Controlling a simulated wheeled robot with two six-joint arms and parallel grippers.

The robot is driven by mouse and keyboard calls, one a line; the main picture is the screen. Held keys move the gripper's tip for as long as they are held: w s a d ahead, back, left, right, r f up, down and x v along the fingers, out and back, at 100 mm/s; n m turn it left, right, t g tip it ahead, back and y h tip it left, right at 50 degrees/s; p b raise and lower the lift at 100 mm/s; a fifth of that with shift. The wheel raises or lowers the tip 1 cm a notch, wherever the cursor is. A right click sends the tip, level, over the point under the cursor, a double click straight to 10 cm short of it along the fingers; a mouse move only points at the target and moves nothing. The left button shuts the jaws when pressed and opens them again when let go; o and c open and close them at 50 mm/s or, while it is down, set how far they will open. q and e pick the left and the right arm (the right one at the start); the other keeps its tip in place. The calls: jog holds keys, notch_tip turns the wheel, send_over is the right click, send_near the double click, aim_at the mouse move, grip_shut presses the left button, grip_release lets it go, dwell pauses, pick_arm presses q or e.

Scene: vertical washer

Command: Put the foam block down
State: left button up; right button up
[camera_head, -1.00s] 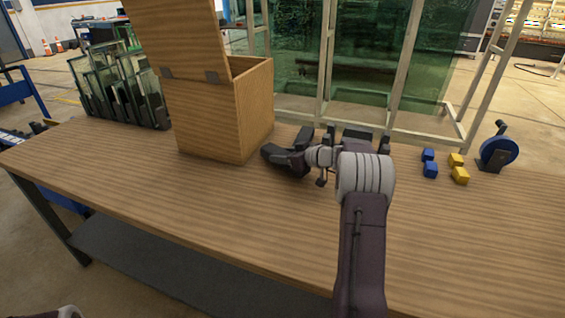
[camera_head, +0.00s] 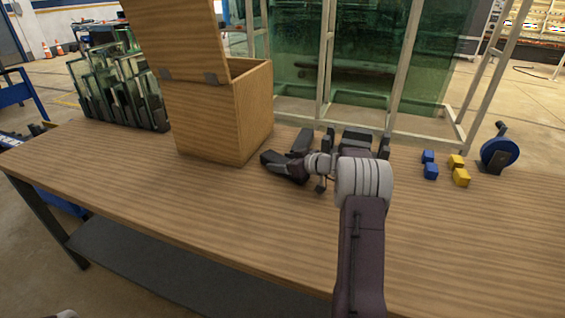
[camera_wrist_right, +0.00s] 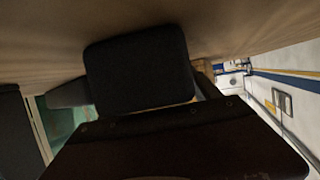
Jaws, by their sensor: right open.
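My right gripper (camera_head: 283,153) is low over the table, just right of the wooden box. Its dark fingers are apart, and I see nothing held between them. Dark grey blocky shapes (camera_head: 357,141) show behind its wrist; I cannot tell whether one is the foam block. In the right wrist view a dark rounded block shape (camera_wrist_right: 140,70) fills the middle, before the brown surface; I cannot tell whether it is a finger or the foam block.
The wooden box (camera_head: 205,120) with its lid raised stands left of the gripper. Blue blocks (camera_head: 430,165), yellow blocks (camera_head: 460,175) and a blue wheel-shaped tool (camera_head: 500,153) are at right. A glass rack (camera_head: 120,90) stands back left. The front of the table (camera_head: 200,210) is clear.

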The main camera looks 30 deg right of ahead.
jog(key=v, duration=1.2)
jog(key=shift+s+r, duration=0.1)
